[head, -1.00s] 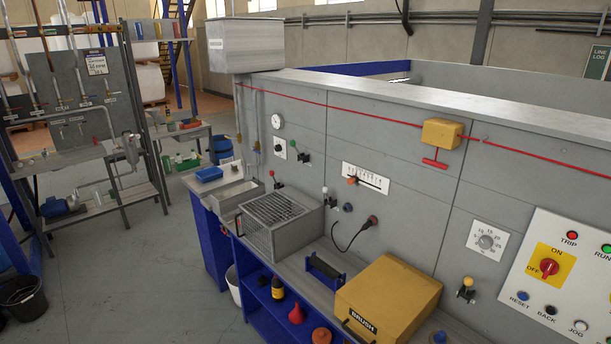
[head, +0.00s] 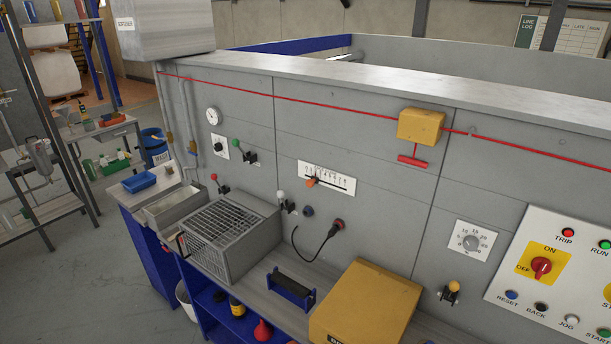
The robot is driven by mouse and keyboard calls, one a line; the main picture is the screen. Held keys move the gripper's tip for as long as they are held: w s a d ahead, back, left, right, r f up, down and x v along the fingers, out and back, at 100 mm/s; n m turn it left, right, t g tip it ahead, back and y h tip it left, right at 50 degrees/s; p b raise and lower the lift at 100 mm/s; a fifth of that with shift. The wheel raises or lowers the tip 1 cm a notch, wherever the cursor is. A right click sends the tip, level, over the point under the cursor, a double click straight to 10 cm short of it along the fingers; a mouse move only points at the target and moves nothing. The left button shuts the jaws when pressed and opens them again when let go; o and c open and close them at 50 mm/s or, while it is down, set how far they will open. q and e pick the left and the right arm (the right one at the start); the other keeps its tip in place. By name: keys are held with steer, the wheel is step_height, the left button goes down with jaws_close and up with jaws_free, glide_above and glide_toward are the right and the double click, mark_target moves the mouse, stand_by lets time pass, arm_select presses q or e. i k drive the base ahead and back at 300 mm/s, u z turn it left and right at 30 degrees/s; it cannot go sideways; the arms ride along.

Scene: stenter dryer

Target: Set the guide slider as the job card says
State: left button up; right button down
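The guide slider is an orange knob (head: 312,181) on a white scale plate (head: 327,177) with a row of numbers, set in the grey machine wall. The knob stands toward the left end of the scale; the exact number is too small to read. I see no job card that I can identify; a green and white board marked LINE LOG (head: 567,34) hangs at the top right, its small text unreadable. Neither of my grippers shows in the head view.
A bench with a wire-topped box (head: 228,235), a blue-ended roller holder (head: 290,286) and a yellow box (head: 366,303) runs below the scale. A red cord with a yellow box (head: 421,126) crosses above. A control panel (head: 560,275) stands at right. Open floor lies at left.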

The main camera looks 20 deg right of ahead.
mark_target(309, 182)
steer(key=z, duration=0.4)
steer(key=i, duration=0.75)
steer(key=z, duration=0.65)
